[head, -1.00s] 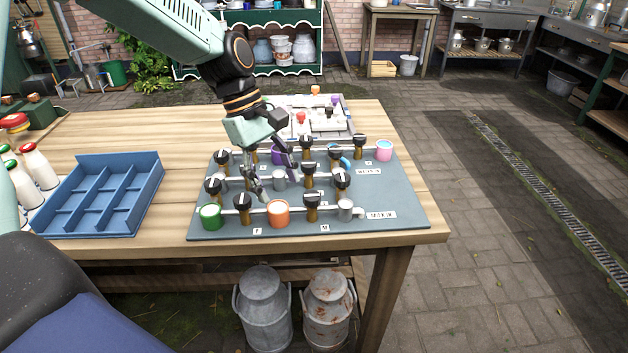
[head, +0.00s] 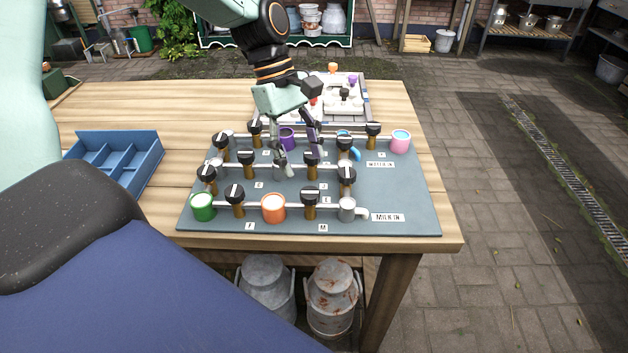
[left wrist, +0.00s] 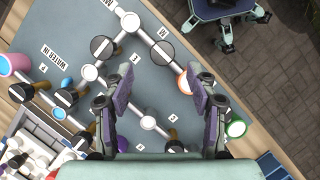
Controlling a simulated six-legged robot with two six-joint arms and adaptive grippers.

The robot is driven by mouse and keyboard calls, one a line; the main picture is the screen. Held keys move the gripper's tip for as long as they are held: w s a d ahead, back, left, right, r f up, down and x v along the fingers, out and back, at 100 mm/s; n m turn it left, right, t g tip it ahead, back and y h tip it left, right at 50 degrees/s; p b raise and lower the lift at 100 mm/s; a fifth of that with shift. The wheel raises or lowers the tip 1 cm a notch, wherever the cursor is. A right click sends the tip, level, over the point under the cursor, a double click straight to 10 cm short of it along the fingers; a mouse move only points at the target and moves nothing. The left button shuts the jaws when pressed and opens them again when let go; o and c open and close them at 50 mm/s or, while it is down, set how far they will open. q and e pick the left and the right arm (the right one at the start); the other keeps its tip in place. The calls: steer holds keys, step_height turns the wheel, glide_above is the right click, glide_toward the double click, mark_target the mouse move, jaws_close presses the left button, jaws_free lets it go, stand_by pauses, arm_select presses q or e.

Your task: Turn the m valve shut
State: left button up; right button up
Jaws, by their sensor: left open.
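The m valve is a black round knob (head: 310,195) with a white stripe on a brass stem, in the front pipe row behind the M label (head: 323,227). My right gripper is out of view.
Several similar knobs stand close around on the grey board (head: 410,215), with a green cup (head: 203,207) and a pink cup (head: 400,141). A blue divided tray (head: 150,165) lies left. A light panel (head: 362,110) lies behind. Milk cans (head: 332,300) stand below the table.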

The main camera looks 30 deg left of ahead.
mark_target(310, 192)
arm_select(q)
steer(key=x, duration=0.3)
steer(key=b+x, duration=0.1)
steer(key=x, duration=0.1)
steer(key=shift+s+a+f, duration=0.25)
steer(key=shift+f, duration=0.05)
steer(key=shift+d+f, duration=0.45)
steer(key=shift+d, duration=0.05)
steer(key=shift+s, duration=0.1)
steer(key=shift+a, duration=0.15)
steer(key=shift+c, duration=0.5)
steer(key=c, duration=1.1)
